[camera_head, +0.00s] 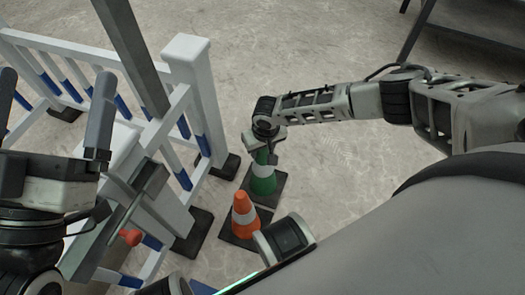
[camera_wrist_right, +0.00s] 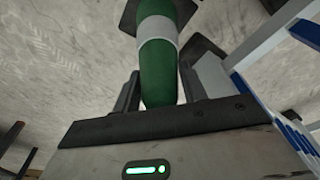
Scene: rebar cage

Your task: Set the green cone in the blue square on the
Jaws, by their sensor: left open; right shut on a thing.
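The green cone (camera_head: 263,184) with a white band and dark square base stands upright in the head view, just behind an orange cone. My right gripper (camera_head: 265,148) is shut on its top from above. I cannot tell whether its base touches the floor. In the right wrist view, the green cone (camera_wrist_right: 160,78) runs between the two fingers. My left gripper (camera_head: 55,105) is open and empty at the left, above the white barrier. A small blue patch (camera_head: 201,288) shows at the bottom edge, mostly hidden by my body; I cannot tell whether it is the blue square.
The orange cone (camera_head: 245,211) with a white band stands on a dark base, close to the green one. A white barrier (camera_head: 188,62) with blue-striped bars and dark feet is to their left. A dark metal frame (camera_head: 425,25) stands at upper right. Floor behind the cones is clear.

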